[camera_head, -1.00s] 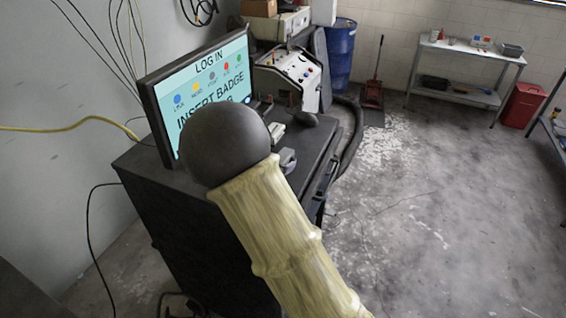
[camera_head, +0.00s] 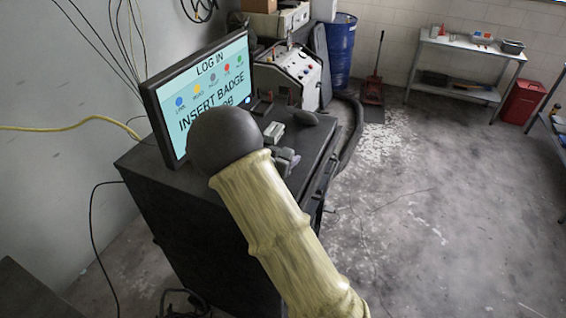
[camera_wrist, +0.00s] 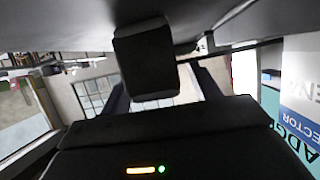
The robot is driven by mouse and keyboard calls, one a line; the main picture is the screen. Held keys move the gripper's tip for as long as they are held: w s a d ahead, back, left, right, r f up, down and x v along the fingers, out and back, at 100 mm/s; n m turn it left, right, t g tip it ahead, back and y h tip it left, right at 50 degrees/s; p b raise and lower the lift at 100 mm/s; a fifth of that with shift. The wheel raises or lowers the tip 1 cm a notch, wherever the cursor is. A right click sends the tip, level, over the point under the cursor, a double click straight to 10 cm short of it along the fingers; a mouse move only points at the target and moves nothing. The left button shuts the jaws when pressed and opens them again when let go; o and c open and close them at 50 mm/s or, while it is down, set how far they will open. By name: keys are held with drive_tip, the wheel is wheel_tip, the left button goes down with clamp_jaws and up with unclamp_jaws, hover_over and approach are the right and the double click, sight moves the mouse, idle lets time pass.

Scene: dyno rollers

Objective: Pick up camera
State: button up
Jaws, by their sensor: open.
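In the wrist view, which looks upside down, a dark block with rounded edges (camera_wrist: 147,62) stands against the grey surface at the top; it may be the camera, but I cannot tell for sure. My gripper (camera_wrist: 162,88) is open, with dark slanted finger shapes to either side of this block. I cannot tell whether they touch it. In the head view my arm's dark round joint and yellowish sleeve hide most of the gripper. A small grey object (camera_head: 285,161) shows just right of the joint, on or above the black cabinet (camera_head: 165,205).
A monitor (camera_head: 205,95) reading "INSERT BADGE" stands at the cabinet's back left. A light grey box (camera_head: 273,132) and a dark rounded item (camera_head: 303,118) lie on the cabinet top. A white control console (camera_head: 295,75) and blue barrel (camera_head: 340,50) stand behind.

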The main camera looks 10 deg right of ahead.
drive_tip(key=c, duration=1.2)
drive_tip(key=shift+o, duration=0.2)
drive_tip(key=shift+r, duration=0.15)
wheel_tip(320, 180, up, 10)
drive_tip(key=shift+f+b, duration=0.1)
drive_tip(key=shift+b, duration=0.3)
